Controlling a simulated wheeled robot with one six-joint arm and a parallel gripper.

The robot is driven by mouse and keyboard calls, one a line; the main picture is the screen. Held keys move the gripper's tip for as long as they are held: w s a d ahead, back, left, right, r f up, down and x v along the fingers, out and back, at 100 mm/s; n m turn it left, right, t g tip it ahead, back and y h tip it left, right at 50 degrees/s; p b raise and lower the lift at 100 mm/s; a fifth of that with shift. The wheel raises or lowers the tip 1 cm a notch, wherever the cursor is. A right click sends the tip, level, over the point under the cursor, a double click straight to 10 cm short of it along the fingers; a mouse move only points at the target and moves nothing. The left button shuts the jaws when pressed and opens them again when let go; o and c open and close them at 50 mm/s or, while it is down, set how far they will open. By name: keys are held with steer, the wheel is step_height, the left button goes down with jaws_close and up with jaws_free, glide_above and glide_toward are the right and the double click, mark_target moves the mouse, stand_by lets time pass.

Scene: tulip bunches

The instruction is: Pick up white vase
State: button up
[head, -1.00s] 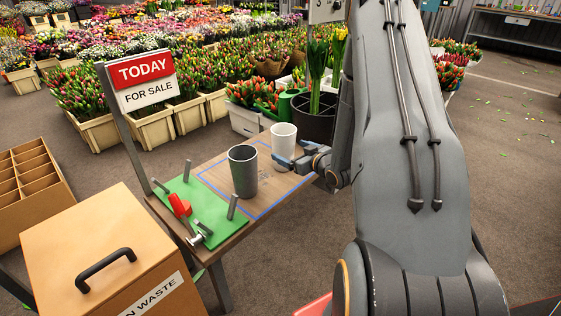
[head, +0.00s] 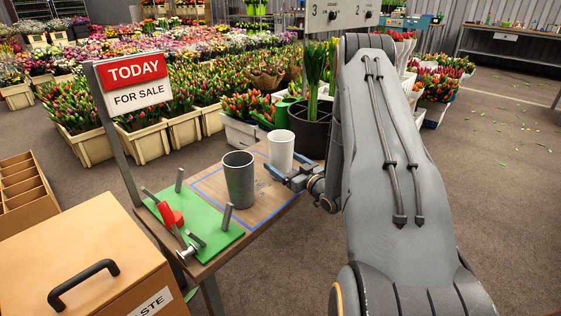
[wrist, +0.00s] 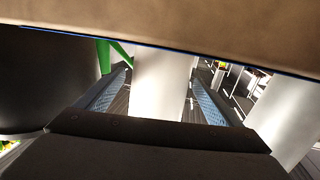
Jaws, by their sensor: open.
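The white vase (head: 280,148) stands upright on the small table (head: 266,200), behind and right of the dark grey vase (head: 239,180). My gripper (head: 283,169) reaches in low from the right, at the white vase's lower part. In the wrist view, which looks upside down, the white vase (wrist: 160,78) shows between the two spread fingers of my gripper (wrist: 158,78). The gripper is open, with one finger on either side of the vase. I cannot tell whether either finger touches it.
The grey vase stands close by on the near side. A black tulip bucket (head: 311,130) and green watering can (head: 268,116) are just behind the table. A green board (head: 205,232) with upright pegs and a red clamp lies at the table's left, below the sale sign (head: 134,82).

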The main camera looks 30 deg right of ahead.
steer(key=shift+w+a, duration=0.2)
steer(key=shift+w, duration=0.65)
steer(key=c, duration=1.8)
steer(key=shift+r, duration=0.1)
